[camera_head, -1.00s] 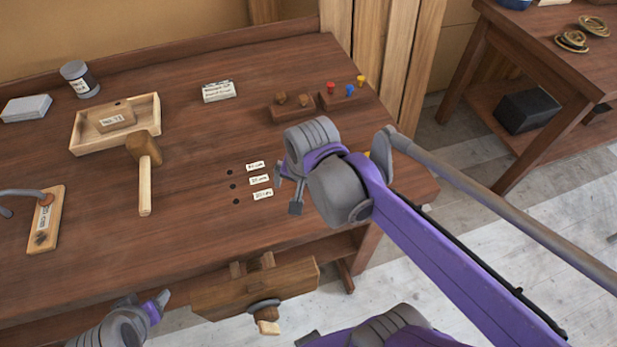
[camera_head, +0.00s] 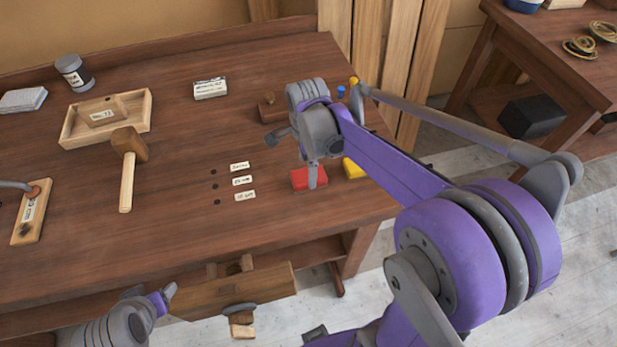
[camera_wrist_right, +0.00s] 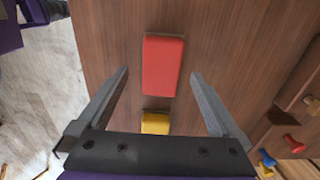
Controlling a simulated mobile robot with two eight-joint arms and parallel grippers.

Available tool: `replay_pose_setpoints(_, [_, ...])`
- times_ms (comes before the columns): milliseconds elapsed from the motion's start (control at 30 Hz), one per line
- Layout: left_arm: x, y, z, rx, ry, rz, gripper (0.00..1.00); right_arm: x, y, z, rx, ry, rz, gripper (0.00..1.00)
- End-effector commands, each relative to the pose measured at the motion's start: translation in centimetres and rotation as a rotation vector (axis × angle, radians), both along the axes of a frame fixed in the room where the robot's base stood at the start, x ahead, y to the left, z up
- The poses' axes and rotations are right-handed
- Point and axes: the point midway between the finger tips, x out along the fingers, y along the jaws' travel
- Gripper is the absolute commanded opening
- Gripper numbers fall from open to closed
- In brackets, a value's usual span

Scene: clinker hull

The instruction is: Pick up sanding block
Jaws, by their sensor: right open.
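A red block (camera_head: 309,179) lies on the workbench near its right end, with a yellow block (camera_head: 354,168) to its right. Both also show in the right wrist view, red (camera_wrist_right: 163,65) above yellow (camera_wrist_right: 155,123). I cannot tell which is the sanding block. My right gripper (camera_head: 297,156) is open above the red block, one finger overlapping it in the head view. In the wrist view the red block lies between the open fingers (camera_wrist_right: 160,74), with nothing gripped. My left gripper (camera_head: 152,293) is at the bottom left, by the bench front; its jaw opening is unclear.
Small labels (camera_head: 242,181) lie beside dark holes left of the red block.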

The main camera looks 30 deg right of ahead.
Motion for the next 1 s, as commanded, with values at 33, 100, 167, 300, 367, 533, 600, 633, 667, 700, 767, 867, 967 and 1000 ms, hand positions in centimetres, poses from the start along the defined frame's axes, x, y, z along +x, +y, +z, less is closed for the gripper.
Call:
replay_pose_setpoints(33, [0.1,0.0,0.1,0.0,-0.001,0.0,0.63,0.1,-0.1,-0.7,0.0,-0.001,-0.001,1.0])
replay_pose_setpoints(100, [0.1,0.0,0.2,0.0,-0.002,0.0,0.63,0.2,-0.3,-1.7,0.0,-0.001,-0.001,1.0])
replay_pose_setpoints(167, [0.1,0.0,0.3,0.0,-0.003,0.0,0.63,0.2,-0.5,-2.6,0.0,-0.001,-0.001,1.0])
replay_pose_setpoints(300, [0.0,0.0,0.1,0.0,-0.001,0.0,0.63,0.1,-0.4,-4.2,0.0,-0.001,0.0,1.0])
replay_pose_setpoints(367, [0.0,0.0,0.1,0.0,-0.001,0.0,0.63,0.1,-0.4,-4.5,0.0,-0.001,0.0,1.0])
replay_pose_setpoints(533, [0.0,0.0,0.1,0.0,-0.001,0.0,0.63,0.1,-0.4,-4.5,0.0,-0.001,0.001,1.0])
replay_pose_setpoints(600, [0.0,0.0,0.1,0.0,-0.001,0.0,0.63,0.1,-0.4,-4.5,0.0,-0.001,0.001,0.96])
replay_pose_setpoints(633, [0.0,0.0,0.1,0.0,-0.001,0.0,0.63,0.1,-0.4,-4.5,0.0,-0.001,0.001,0.91])
replay_pose_setpoints(667, [0.0,0.0,0.1,0.0,-0.001,0.0,0.63,0.1,-0.4,-4.5,0.0,-0.001,0.001,0.86])
replay_pose_setpoints(700, [0.0,0.0,0.1,0.0,-0.001,0.0,0.63,0.1,-0.4,-4.5,0.0,-0.001,0.001,0.78])
replay_pose_setpoints(767, [0.0,0.0,0.1,0.0,-0.001,0.0,0.63,0.1,-0.4,-4.5,0.0,-0.001,0.001,0.68])
replay_pose_setpoints(867, [0.0,0.0,0.1,0.0,-0.001,0.0,0.63,0.1,-0.4,-4.5,0.0,-0.001,0.001,0.5])
replay_pose_setpoints(967, [0.0,0.0,0.1,0.0,-0.001,0.0,0.63,0.1,-0.4,-4.5,0.0,-0.001,0.001,0.32])
replay_pose_setpoints(1000, [0.0,0.0,0.1,0.0,-0.001,0.0,0.63,0.1,-0.4,-4.5,0.0,-0.001,0.001,0.24])
